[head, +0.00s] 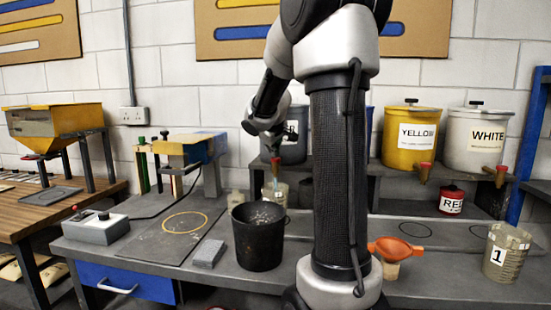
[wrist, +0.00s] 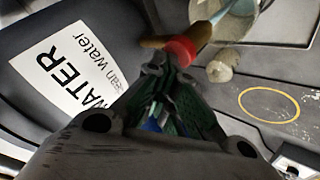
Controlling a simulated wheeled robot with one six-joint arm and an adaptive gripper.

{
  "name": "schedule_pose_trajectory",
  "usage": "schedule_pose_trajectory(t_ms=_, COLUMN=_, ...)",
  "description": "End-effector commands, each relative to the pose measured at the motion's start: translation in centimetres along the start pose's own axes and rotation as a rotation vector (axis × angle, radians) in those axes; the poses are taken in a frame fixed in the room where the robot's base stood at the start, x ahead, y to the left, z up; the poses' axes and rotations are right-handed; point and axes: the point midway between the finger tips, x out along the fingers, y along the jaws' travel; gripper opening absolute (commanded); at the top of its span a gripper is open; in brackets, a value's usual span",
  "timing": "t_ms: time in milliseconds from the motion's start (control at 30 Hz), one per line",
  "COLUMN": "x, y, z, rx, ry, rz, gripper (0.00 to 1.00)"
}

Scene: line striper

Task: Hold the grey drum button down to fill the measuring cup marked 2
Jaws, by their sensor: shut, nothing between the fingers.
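The grey drum (head: 290,148), labelled WATER, stands on the raised shelf behind my arm. Its label fills the left of the wrist view (wrist: 65,72). Its tap has a red button (wrist: 181,50). My gripper (wrist: 165,68) is shut and empty, its fingertips at the button and seemingly touching it. A pale blue stream (wrist: 232,22) runs from the tap towards a clear cup (wrist: 238,12). In the head view this cup (head: 281,194) stands below the tap, partly hidden by the black bucket and my arm. Its number and fill level cannot be read.
A black bucket (head: 258,248) stands in front of the cup. Another measuring cup marked 1 (head: 506,254) stands at the right, and an orange funnel (head: 398,248) lies near my arm. Yellow (head: 411,148) and white drums (head: 474,155) stand to the right.

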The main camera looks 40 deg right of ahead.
Motion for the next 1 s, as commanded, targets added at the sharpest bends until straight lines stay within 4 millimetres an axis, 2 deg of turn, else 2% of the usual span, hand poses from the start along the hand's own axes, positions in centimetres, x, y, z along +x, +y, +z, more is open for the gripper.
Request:
schedule_pose_trajectory(t_ms=400, x=0.0, y=0.0, z=0.0, rx=0.0, ry=-0.001, rz=0.0, gripper=0.0)
schedule_pose_trajectory(t_ms=1000, x=-1.2, y=0.9, z=-0.9, rx=0.0, ry=0.0, rz=0.0, gripper=0.0)
